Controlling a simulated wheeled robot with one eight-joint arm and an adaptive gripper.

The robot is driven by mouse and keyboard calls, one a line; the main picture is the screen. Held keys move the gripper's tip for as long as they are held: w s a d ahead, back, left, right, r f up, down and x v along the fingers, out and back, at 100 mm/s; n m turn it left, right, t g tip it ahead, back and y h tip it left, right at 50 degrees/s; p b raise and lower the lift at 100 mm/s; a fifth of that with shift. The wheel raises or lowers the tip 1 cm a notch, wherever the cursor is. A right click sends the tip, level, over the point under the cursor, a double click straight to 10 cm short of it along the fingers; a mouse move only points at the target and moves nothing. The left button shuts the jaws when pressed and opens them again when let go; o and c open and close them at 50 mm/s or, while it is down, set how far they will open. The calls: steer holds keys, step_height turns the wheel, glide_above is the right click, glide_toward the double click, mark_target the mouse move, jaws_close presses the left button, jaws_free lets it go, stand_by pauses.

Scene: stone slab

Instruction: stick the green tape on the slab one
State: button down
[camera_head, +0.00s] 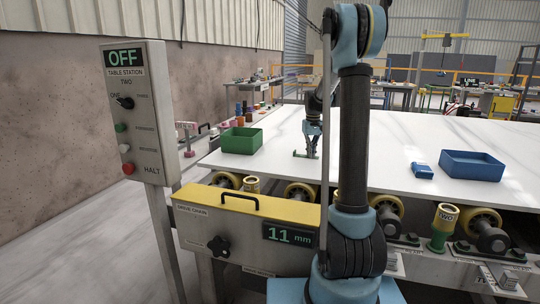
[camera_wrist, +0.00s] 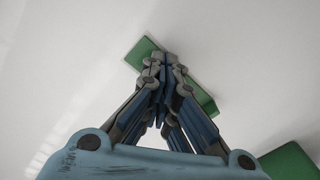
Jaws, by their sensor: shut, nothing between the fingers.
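A flat green strip, the green tape (camera_wrist: 142,52), lies on the white slab (camera_head: 380,140) in the wrist view, running diagonally behind my gripper.
An open green box (camera_head: 241,141) stands on the slab's left; a blue box (camera_head: 472,166) and a small blue block (camera_head: 421,171) are on the right. A control post (camera_head: 135,110) reading OFF stands left. Rollers and a yellow-topped unit showing 11 mm (camera_head: 290,235) line the front.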

steer(key=shift+r, duration=3.5)
